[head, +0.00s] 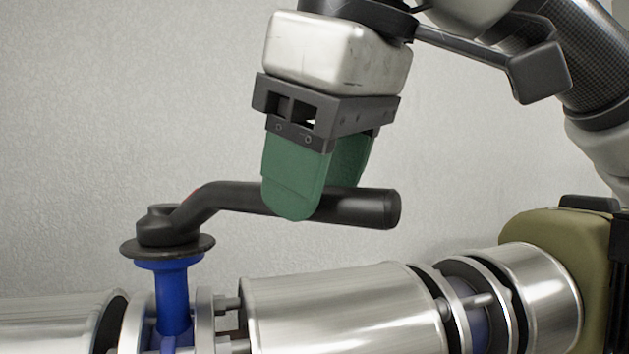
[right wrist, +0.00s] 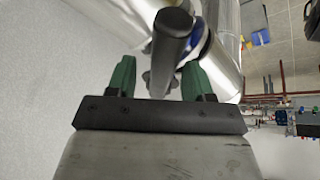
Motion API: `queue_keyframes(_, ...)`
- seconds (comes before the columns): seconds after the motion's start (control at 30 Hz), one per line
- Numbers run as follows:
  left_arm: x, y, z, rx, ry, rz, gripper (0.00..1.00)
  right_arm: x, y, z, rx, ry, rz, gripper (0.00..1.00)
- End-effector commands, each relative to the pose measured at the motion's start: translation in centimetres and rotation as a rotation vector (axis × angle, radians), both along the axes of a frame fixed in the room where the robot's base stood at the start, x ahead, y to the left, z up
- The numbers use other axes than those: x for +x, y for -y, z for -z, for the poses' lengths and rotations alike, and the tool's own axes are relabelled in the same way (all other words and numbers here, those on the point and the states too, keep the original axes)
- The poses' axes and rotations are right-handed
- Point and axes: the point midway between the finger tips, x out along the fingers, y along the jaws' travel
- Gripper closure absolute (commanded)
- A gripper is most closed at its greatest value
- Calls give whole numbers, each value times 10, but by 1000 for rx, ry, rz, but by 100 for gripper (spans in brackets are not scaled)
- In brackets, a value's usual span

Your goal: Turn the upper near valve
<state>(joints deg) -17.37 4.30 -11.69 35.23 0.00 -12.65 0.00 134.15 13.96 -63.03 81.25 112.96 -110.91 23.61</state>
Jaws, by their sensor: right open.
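The valve has a black lever handle (head: 240,197) on a blue stem (head: 173,300) with a dark round disc (head: 167,247) at its top. The lever runs from the stem to the right, above the steel pipe. My right gripper (head: 317,195) is above the lever, its green fingers pointing down. One finger is in front of the lever and the other is behind it, near the lever's free end. In the right wrist view the lever (right wrist: 172,45) lies between the two open fingers (right wrist: 155,80), apart from them. My left gripper is not in view.
A shiny steel pipe (head: 340,305) with flanges runs below the lever. An olive-coloured part (head: 560,245) stands at the right. A pale textured wall (head: 130,100) is behind. The space left of my right gripper above the lever is clear.

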Motion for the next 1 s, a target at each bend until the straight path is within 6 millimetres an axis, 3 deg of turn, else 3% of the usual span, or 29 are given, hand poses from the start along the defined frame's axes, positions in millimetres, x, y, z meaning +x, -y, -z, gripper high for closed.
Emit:
queue_keyframes(0.17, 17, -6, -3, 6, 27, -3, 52, 3, -1, 7, 1, 1, 0, 48)
queue_keyframes(0.4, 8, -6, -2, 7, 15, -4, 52, 3, -2, 8, 1, 1, 0, 50)
queue_keyframes(0.73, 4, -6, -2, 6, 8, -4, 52, 3, -2, 8, 1, 1, 0, 100)
queue_keyframes(1.0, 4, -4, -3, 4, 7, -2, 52, 3, -2, 7, 2, 0, -6, 100)
